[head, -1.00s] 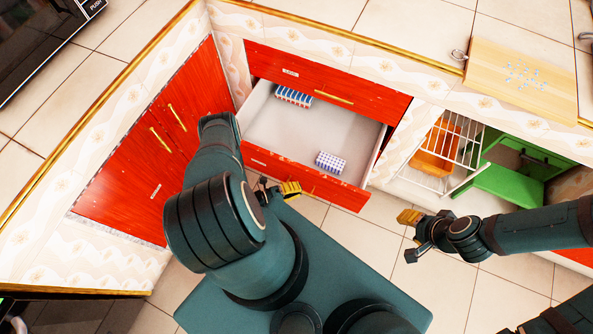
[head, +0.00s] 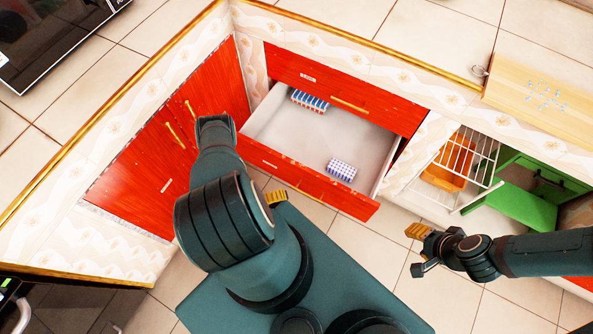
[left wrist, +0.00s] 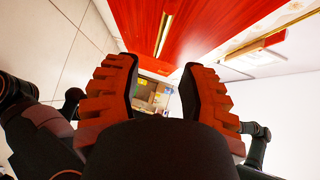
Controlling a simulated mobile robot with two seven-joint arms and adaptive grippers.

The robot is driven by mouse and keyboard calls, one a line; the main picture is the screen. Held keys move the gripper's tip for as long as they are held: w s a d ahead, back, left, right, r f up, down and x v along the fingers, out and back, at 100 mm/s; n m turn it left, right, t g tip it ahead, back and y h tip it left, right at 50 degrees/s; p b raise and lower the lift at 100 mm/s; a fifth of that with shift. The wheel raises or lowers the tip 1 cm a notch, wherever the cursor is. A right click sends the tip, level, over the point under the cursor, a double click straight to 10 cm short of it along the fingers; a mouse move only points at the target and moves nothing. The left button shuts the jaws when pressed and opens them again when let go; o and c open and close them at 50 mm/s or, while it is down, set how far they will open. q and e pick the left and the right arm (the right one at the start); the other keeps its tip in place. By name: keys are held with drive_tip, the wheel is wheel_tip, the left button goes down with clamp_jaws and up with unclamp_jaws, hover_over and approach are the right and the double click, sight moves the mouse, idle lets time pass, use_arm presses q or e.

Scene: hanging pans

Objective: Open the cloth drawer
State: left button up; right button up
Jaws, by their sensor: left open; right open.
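The cloth drawer (head: 262,127) stands pulled out from the red cabinet in the head view, with its pale inside showing. A blue and red striped folded cloth (head: 309,101) lies at its back left, and a checked cloth (head: 341,169) lies near its front. My left gripper (head: 276,197) is just in front of the drawer's red front, mostly hidden by my arm. In the left wrist view its two fingers (left wrist: 160,95) are apart with nothing between them. A red panel with a brass handle (left wrist: 164,35) is beyond the fingertips. My right gripper (head: 416,250) is open and empty above the floor.
A closed red drawer (head: 345,88) is above the open one. Red cupboard doors (head: 160,145) are at the left. A white wire rack (head: 461,165) and a green drawer unit (head: 525,190) are at the right. Tiled floor is clear between the grippers.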

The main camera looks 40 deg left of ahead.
use_arm(q)
drive_tip(key=shift+v, duration=1.6)
